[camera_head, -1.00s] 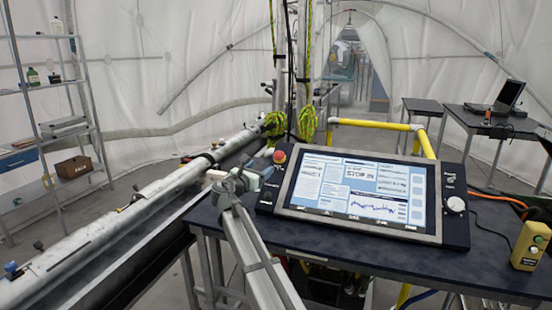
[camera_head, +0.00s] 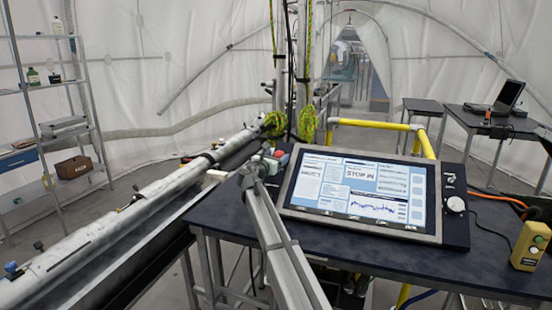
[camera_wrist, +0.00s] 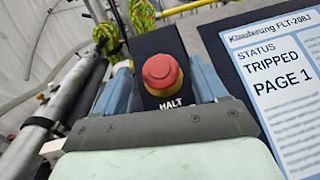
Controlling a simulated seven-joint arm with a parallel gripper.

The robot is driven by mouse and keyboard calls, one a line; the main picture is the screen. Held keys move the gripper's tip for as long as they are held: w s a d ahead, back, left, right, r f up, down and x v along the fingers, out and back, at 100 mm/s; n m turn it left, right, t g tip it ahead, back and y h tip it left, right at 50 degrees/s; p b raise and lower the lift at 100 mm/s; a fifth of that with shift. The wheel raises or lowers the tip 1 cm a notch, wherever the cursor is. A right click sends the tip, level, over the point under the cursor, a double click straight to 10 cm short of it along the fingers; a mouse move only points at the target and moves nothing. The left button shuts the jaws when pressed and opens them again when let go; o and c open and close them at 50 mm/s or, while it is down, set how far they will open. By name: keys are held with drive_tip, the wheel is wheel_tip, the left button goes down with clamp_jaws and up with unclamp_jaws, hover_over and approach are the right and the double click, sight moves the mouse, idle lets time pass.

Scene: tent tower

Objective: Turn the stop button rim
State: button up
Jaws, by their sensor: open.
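The stop button (camera_wrist: 161,74) is a red mushroom knob with a yellow rim below it, on a dark panel marked HALT in the wrist view. In the head view only a bit of its red (camera_head: 279,153) shows beside my gripper (camera_head: 266,163), which hides the rest. In the wrist view my gripper (camera_wrist: 162,84) is open. One blue-grey finger is on each side of the knob, with a gap visible on both sides. Whether the fingers are level with the rim is hard to tell.
The console screen (camera_head: 358,188) stands on a dark table (camera_head: 215,213) just right of my gripper. A long metal pipe (camera_head: 125,219) runs along the left. A yellow rail (camera_head: 374,124) stands behind the console, and a yellow button box (camera_head: 531,247) is at the right.

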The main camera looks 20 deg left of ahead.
drive_tip(key=shift+w, duration=0.1)
drive_tip(key=shift+c, duration=0.4)
drive_tip(key=c, duration=1)
drive_tip(key=shift+a+m+h, duration=0.1)
drive_tip(key=shift+m+h, duration=0.2)
drive_tip(key=m+h, duration=0.1)
drive_tip(key=m+g+h, duration=0.1)
drive_tip(key=m, duration=0.1)
drive_tip(key=m+h, duration=0.1)
drive_tip(key=shift+w+a+g+h, duration=0.2)
drive_tip(key=shift+a+g+h, duration=0.1)
drive_tip(key=shift+a+h, duration=0.1)
drive_tip(key=shift+r+m+g+h, duration=0.1)
drive_tip(key=shift+m+g+h, duration=0.6)
drive_tip(key=shift+m, duration=0.45)
drive_tip(key=shift+r+m+g+h, duration=0.1)
drive_tip(key=shift+m+g+h, duration=0.6)
drive_tip(key=shift+m, duration=0.45)
